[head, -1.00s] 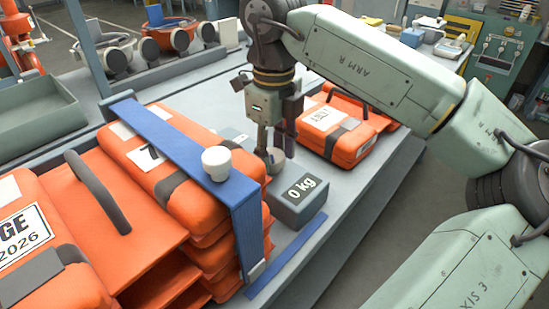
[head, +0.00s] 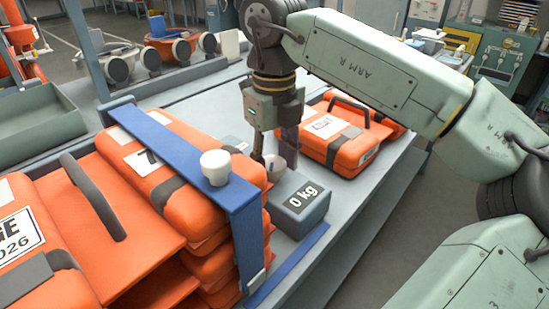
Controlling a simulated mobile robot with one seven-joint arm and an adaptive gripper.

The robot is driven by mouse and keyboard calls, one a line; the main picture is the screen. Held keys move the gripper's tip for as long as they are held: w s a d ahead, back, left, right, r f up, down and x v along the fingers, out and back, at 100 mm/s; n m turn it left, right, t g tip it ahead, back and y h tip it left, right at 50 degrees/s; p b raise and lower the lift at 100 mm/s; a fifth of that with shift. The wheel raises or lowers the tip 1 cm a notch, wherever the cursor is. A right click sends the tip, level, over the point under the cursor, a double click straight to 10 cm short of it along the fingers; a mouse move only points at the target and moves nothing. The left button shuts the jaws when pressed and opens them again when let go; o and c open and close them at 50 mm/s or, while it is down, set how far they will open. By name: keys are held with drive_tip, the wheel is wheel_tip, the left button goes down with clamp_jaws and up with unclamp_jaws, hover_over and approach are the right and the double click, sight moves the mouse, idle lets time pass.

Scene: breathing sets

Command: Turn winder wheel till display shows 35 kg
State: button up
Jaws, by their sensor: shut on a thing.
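The display (head: 307,197) is a grey box on the bench to the right of the stacked orange cases, and it reads 0 kg. The winder wheel (head: 272,166) is a small pale round part just behind the display, partly hidden by my fingers. My gripper (head: 274,160) points down at the wheel, its fingers closed on it. A blue strap (head: 186,153) runs over the stacked orange cases (head: 170,150) and down their right side. A white cup-shaped piece (head: 216,167) sits on the strap at the top edge.
Another orange case (head: 335,135) lies on the bench behind and right of my gripper. A grey tray (head: 40,122) is at the far left. Bare bench (head: 350,190) shows right of the display. A blue strip (head: 290,262) lies along the bench front.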

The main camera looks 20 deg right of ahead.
sight(275, 165)
drive_tip(key=o, duration=1.1)
drive_tip(key=shift+o, duration=0.2)
drive_tip(key=shift+r, duration=0.1)
wheel_tip(275, 165, up, 7)
drive_tip(key=shift+r, duration=0.2)
drive_tip(key=shift+f, duration=0.1)
